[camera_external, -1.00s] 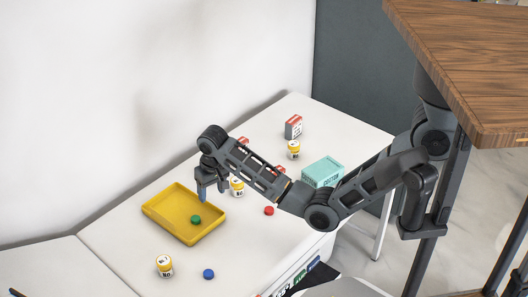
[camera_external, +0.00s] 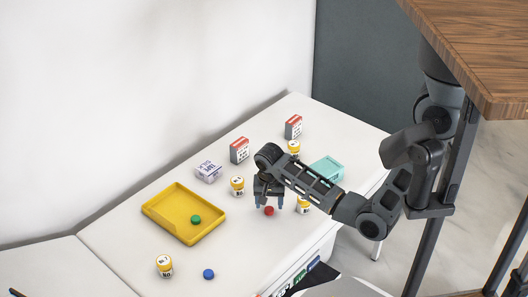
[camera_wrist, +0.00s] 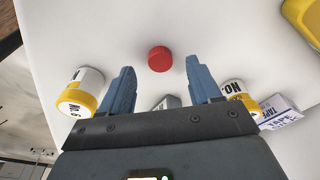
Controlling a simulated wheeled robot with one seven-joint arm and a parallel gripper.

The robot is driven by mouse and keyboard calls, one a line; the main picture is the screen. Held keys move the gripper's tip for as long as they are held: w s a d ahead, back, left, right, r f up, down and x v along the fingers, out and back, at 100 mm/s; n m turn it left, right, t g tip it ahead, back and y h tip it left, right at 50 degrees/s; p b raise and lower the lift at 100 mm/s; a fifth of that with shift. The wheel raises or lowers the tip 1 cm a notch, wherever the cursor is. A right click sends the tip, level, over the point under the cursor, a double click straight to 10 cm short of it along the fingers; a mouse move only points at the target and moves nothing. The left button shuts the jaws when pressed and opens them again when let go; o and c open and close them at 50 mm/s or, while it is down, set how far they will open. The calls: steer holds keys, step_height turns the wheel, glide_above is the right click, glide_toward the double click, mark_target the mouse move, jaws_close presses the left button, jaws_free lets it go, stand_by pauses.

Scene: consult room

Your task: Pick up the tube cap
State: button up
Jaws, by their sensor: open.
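A red tube cap (camera_external: 269,211) lies on the white table. In the wrist view the red cap (camera_wrist: 160,59) sits between and a little beyond my two blue fingertips. My gripper (camera_external: 269,204) is open and empty, pointing down over the red cap; its fingers (camera_wrist: 159,62) show spread apart in the wrist view. A green cap (camera_external: 196,219) lies in the yellow tray (camera_external: 160,211). A blue cap (camera_external: 208,273) lies on the table at the front.
Yellow-lidded bottles stand close on both sides of my gripper, one on the left (camera_external: 237,187) and one on the right (camera_external: 304,206). A tape box (camera_external: 208,171), red-and-white boxes (camera_external: 239,151) and a teal box (camera_external: 327,168) stand behind. Another bottle (camera_external: 164,267) is at the front.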

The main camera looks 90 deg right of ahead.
mark_target(269, 211)
steer(key=shift+d+f, duration=0.2)
steer(key=shift+f, duration=1.1)
steer(key=shift+c, duration=0.4)
steer(key=c, duration=1.1)
